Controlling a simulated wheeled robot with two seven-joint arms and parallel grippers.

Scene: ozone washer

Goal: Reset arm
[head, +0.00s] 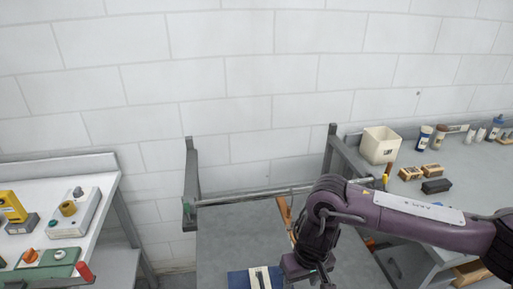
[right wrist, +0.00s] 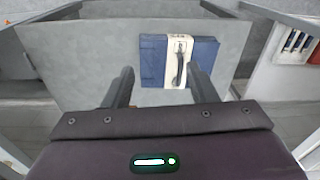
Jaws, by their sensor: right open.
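My right arm (head: 410,215) comes in from the right in the head view and bends down at the wrist over the grey table. My right gripper (right wrist: 160,70) shows in the right wrist view with its two dark fingers spread apart and nothing between them. A blue case (right wrist: 152,62) with a white band and a dark handle lies on the grey table beyond the fingertips. The case also shows at the bottom of the head view (head: 238,281), partly cut off. My left gripper is in neither view.
The grey table (head: 225,240) has upright posts and a rail at its back. A bench at right holds a cream bin (head: 380,145), bottles and small blocks (head: 436,186). A white bench (head: 103,172) at left carries control boxes (head: 75,212). A block wall stands behind.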

